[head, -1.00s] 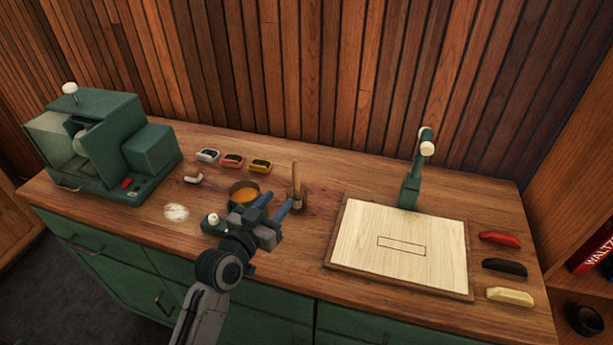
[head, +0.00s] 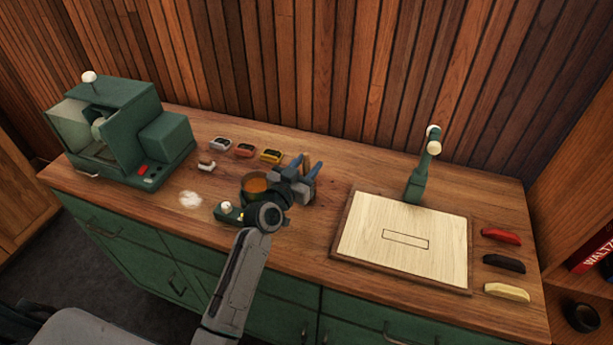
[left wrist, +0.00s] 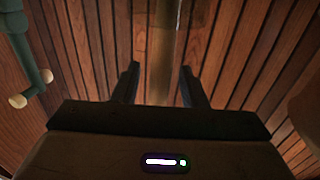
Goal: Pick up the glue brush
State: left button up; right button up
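The glue brush (head: 306,159) stands upright near the middle of the counter, its wooden handle top showing behind my left gripper in the head view. The gripper and arm hide its lower part. In the left wrist view the brush handle (left wrist: 160,70) runs upright between the two fingers. My left gripper (head: 308,170) is open, with a finger on each side of the handle; the wrist view also shows the open fingers (left wrist: 160,88) with a gap on both sides. My right gripper is not in view.
A pot of amber glue (head: 256,186) and a small green block with a white knob (head: 228,212) stand close by my left arm. A framed pale board (head: 400,252) and a green lever post (head: 420,180) are to the right. A green machine (head: 120,125) stands left.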

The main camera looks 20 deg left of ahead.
pick_arm(q)
grip_shut()
jog(key=shift+r, duration=0.1)
